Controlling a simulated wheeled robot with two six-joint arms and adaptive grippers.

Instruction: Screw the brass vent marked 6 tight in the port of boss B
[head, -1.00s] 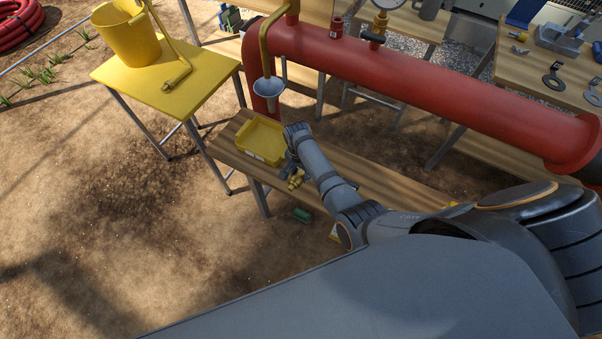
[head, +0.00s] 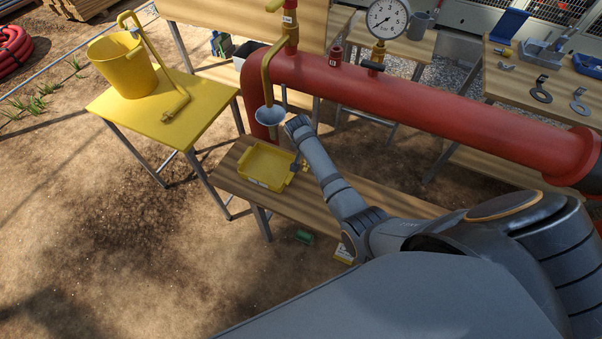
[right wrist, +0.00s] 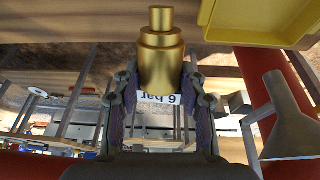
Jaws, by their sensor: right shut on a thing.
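My right gripper (right wrist: 160,105) is shut on the brass vent (right wrist: 161,60), a stepped cylinder with a tag reading "6 bar" that appears upside down. In the head view the vent (head: 304,167) shows as a small brass spot beside my right gripper (head: 298,164), which is mostly hidden by its own arm, above the low wooden bench. Short bosses stand on the red pipe (head: 430,105). One is a red boss (head: 336,57) with a small label too small to read, so I cannot tell whether it is B. My left gripper is not in view.
A yellow tray (head: 250,183) sits on the low bench (head: 390,201), left of the gripper. A yellow pipe with a grey funnel (head: 270,115) hangs close by. A pressure gauge (head: 387,19) stands on the pipe. A yellow table (head: 150,118) carries a bucket (head: 122,68).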

